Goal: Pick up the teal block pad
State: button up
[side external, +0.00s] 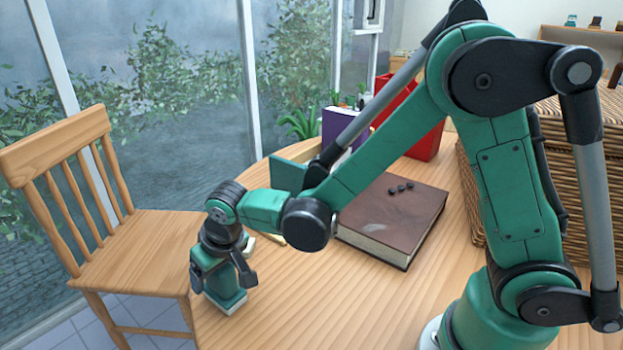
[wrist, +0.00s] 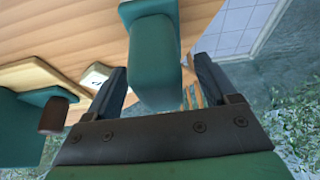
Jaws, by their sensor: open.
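The teal block pad (side external: 224,291) is a teal block with a pale layer along its bottom. It stands on the wooden table near the left edge in the side view. My gripper (side external: 223,282) points down over it, open, with one finger on each side of the block. My gripper hides the block's upper part in the side view.
A brown book (side external: 385,225) with dark balls on it lies on the table (side external: 330,300). A red box (side external: 425,130), a purple box (side external: 338,130) and a teal panel (side external: 287,174) stand behind. A small white piece (wrist: 97,75) lies near the block. A chair (side external: 135,250) stands left.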

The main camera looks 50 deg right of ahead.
jog(key=shift+f, duration=0.1)
grip_shut()
dwell(0.4)
notch_tip(320, 180, up, 20)
dwell(0.5)
jog(key=c, duration=0.9)
grip_release()
grip_shut()
